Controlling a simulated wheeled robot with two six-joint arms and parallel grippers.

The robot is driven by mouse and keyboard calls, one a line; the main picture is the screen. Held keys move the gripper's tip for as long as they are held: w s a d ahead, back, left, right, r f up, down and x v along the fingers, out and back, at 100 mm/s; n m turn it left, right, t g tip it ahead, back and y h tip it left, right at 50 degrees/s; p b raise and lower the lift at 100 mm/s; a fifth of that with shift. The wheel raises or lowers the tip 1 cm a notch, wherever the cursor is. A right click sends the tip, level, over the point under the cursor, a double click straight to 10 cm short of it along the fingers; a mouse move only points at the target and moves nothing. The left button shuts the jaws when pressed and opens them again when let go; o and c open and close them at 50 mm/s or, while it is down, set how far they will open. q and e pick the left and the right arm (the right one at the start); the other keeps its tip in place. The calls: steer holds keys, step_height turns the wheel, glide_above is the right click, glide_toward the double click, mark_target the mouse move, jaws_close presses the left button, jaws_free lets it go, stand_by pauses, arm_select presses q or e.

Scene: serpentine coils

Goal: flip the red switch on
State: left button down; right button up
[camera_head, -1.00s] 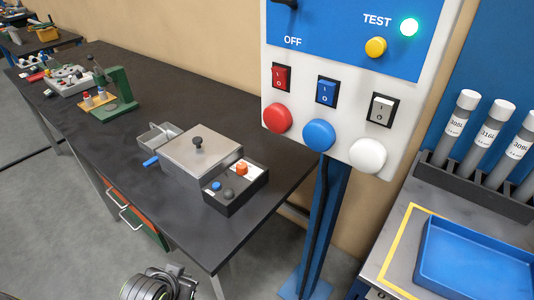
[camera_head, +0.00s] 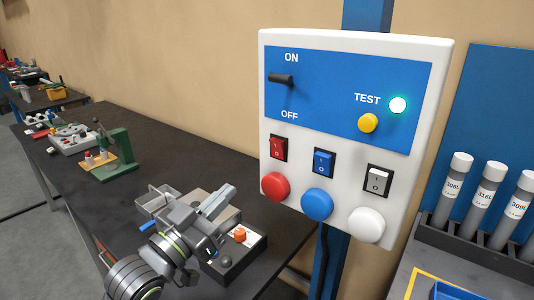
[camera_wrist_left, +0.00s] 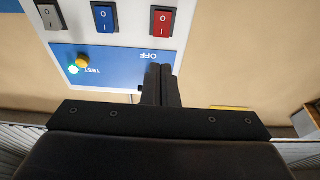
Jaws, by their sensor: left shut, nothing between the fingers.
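The red rocker switch (camera_head: 278,148) sits in a black frame at the left of the lower row on a white and blue control panel (camera_head: 345,128). I cannot tell which side of it is pressed in. My left gripper (camera_head: 224,198) is shut and empty, below and to the left of the panel, apart from the switch. In the left wrist view the panel is upside down, with the red switch (camera_wrist_left: 161,22) at the top. The shut fingers (camera_wrist_left: 160,84) overlap the picture of the panel edge near "OFF". My right gripper is not in view.
A blue switch (camera_head: 323,162) and a white switch (camera_head: 377,180) stand beside the red one. Red (camera_head: 275,186), blue (camera_head: 317,203) and white (camera_head: 367,224) knobs sit below. A black lever (camera_head: 281,80) is above. A dark workbench (camera_head: 150,135) lies left; tubes (camera_head: 493,184) stand right.

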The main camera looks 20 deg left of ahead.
arm_select(q)
glide_toward(276, 144)
steer(key=x, duration=0.5)
steer(key=shift+w+r, duration=0.1)
steer(key=shift+w, duration=0.05)
steer(key=shift+x, duration=0.75)
